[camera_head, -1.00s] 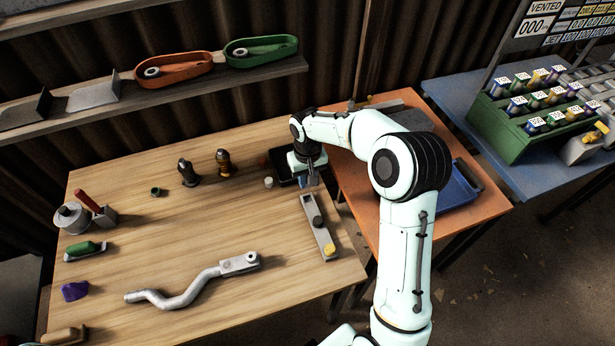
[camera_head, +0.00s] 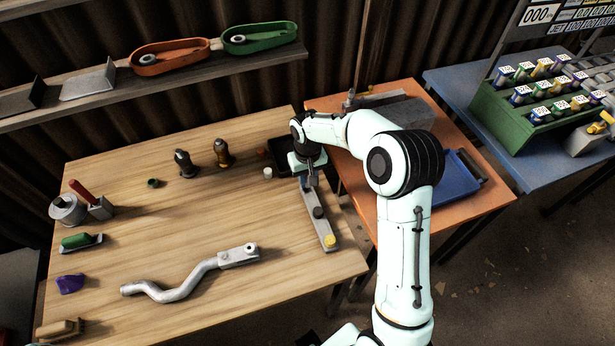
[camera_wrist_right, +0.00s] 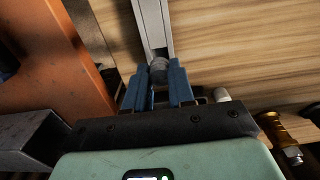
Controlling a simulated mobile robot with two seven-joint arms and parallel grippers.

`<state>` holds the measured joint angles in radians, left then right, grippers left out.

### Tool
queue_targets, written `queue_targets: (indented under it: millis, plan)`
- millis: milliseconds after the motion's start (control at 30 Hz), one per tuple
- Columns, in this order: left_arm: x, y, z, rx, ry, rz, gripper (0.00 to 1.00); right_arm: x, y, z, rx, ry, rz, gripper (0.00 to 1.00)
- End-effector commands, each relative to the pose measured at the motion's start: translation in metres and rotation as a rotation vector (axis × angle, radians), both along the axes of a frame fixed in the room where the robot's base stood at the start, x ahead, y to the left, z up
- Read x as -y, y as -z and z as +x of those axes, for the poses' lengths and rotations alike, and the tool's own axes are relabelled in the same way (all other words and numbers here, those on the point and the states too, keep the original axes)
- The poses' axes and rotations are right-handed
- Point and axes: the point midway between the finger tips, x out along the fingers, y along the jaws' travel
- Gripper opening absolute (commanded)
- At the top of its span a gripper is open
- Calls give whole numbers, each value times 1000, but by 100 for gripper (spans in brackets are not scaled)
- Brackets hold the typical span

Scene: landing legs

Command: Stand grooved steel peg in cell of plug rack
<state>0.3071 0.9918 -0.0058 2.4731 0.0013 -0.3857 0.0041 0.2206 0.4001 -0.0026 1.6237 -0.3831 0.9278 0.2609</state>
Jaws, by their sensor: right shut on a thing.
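The plug rack (camera_head: 323,228) is a narrow grey bar lying on the right side of the wooden table. It carries a yellow plug (camera_head: 330,242) at its near end and a dark plug (camera_head: 318,212) near its middle. My right gripper (camera_head: 309,182) is at the rack's far end, pointing down. In the right wrist view, its blue fingers (camera_wrist_right: 159,88) are shut on the grey steel peg (camera_wrist_right: 158,68), with the rack (camera_wrist_right: 150,22) just beyond it. The peg's lower end is hidden, so I cannot tell whether it is inside a cell.
A dark tray (camera_head: 280,146) and a small white cylinder (camera_head: 268,172) are close to the right gripper. A bent grey pipe (camera_head: 185,286) lies at the front. The table's middle is clear. An orange table (camera_head: 350,190) adjoins on the right.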

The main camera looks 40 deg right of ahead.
Motion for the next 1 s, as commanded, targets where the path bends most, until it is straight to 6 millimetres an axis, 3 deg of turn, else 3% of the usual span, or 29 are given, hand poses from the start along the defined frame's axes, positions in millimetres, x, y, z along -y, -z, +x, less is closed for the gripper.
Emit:
queue_targets:
  millis: [1000]
  plan:
    - [0,3,-2,-2,0,0,77,0,6,0,0,0,0,0]
